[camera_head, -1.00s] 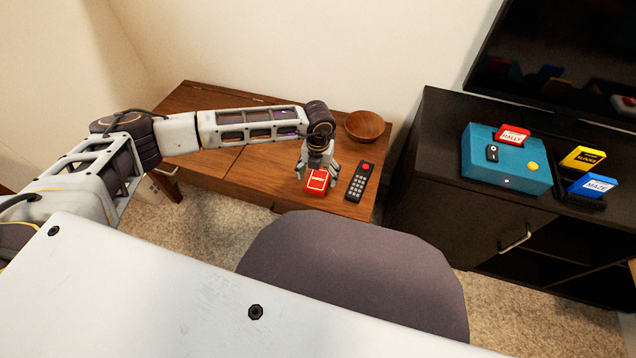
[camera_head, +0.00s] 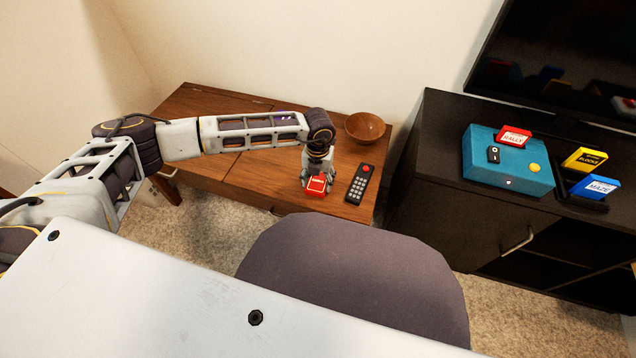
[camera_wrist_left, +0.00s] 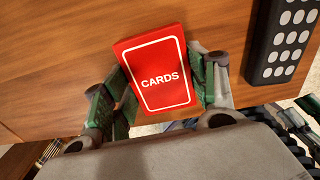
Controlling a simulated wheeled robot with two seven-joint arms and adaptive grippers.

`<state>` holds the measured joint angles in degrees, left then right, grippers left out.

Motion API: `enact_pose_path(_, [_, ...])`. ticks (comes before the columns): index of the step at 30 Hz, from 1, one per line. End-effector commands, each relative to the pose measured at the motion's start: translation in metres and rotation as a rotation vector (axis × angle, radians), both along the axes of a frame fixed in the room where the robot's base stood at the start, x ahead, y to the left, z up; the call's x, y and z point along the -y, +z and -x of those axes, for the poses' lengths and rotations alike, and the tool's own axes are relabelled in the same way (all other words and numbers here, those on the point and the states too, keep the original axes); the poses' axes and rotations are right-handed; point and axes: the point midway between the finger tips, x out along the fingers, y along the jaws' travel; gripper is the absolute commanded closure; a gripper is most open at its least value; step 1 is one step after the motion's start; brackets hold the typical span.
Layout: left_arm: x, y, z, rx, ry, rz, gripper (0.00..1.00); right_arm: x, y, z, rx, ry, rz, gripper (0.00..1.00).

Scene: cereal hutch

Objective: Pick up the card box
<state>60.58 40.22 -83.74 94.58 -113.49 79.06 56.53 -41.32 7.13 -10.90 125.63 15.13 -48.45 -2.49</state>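The card box (camera_head: 316,186) is red with a white border and sits at the front edge of the wooden table. In the left wrist view its face reads CARDS (camera_wrist_left: 158,80). My left gripper (camera_head: 317,172) is down over it, with one finger on each side. In the left wrist view the green-padded fingers (camera_wrist_left: 160,92) close against both sides of the box. I cannot tell whether the box is clear of the tabletop.
A black remote (camera_head: 359,184) lies just right of the box, and a wooden bowl (camera_head: 365,126) stands behind. A dark cabinet (camera_head: 440,150) at the right carries a teal console (camera_head: 507,172) and several cartridges. The left of the wooden table (camera_head: 205,150) is clear.

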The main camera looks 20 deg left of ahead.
Motion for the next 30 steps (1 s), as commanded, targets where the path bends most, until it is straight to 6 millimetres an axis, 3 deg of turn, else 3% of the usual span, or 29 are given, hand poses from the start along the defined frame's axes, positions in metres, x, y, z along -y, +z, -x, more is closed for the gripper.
enact_pose_path(4, [0.0,0.0,0.0,0.0,0.0,0.0,0.67,0.0,0.0,0.0,0.0,0.0,0.0,0.6])
enact_pose_path(17, [0.0,0.007,0.0,0.001,0.0,0.0,0.68,0.0,0.003,0.0,-0.002,-0.002,0.001,0.6])
enact_pose_path(30, [0.0,0.059,-0.001,0.002,0.0,0.001,0.68,0.004,0.023,0.006,-0.042,0.001,0.033,0.6])
